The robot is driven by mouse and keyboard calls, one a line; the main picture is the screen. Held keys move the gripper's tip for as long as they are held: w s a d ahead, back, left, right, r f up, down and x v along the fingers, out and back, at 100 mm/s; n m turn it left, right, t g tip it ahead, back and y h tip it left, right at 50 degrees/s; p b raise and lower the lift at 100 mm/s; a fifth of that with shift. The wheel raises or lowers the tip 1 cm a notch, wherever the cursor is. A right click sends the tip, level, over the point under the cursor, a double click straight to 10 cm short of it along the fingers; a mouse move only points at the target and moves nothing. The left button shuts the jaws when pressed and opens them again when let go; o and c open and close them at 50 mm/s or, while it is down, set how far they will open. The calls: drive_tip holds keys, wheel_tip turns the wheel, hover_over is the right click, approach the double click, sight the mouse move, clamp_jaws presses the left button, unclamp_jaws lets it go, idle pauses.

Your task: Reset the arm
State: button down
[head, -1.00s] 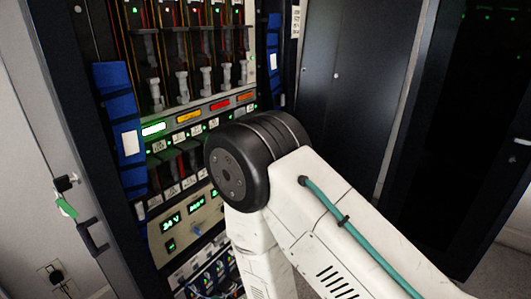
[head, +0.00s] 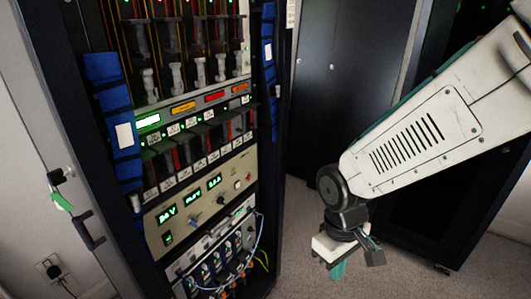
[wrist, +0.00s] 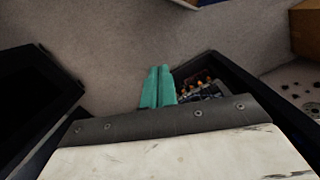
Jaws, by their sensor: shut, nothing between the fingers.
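My arm reaches in from the right side of the head view, its white vented link sloping down to a dark wrist joint. My gripper (head: 338,270) hangs below that joint, pointing down, in front of the dark cabinets and to the right of the open equipment rack (head: 205,190). In the wrist view the two teal fingers (wrist: 158,86) lie side by side, touching, with nothing between them. Carpeted floor shows beyond the fingers. The gripper is apart from the rack in the head view.
The rack holds modules with levers, lit indicators and a power panel (head: 203,200) with green displays; loose cables (head: 262,232) hang at its lower right. Dark cabinets (head: 340,80) stand behind. An orange-brown box (wrist: 306,30) is at the upper right of the wrist view. Carpet (head: 305,215) is clear between.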

drive_tip(key=s+d+r+m+t, duration=0.1)
drive_tip(key=s+d+r+m, duration=0.2)
drive_tip(key=d+r, duration=0.3)
drive_tip(key=s+d+r+m+t, duration=0.1)
drive_tip(key=s+d+r+m, duration=0.2)
drive_tip(key=r, duration=0.8)
drive_tip(key=s+d, duration=0.2)
drive_tip(key=s, duration=0.1)
drive_tip(key=shift+s+d+r+m+y, duration=0.15)
drive_tip(key=shift+s+d+m+y, duration=0.15)
drive_tip(key=shift+d+m, duration=0.1)
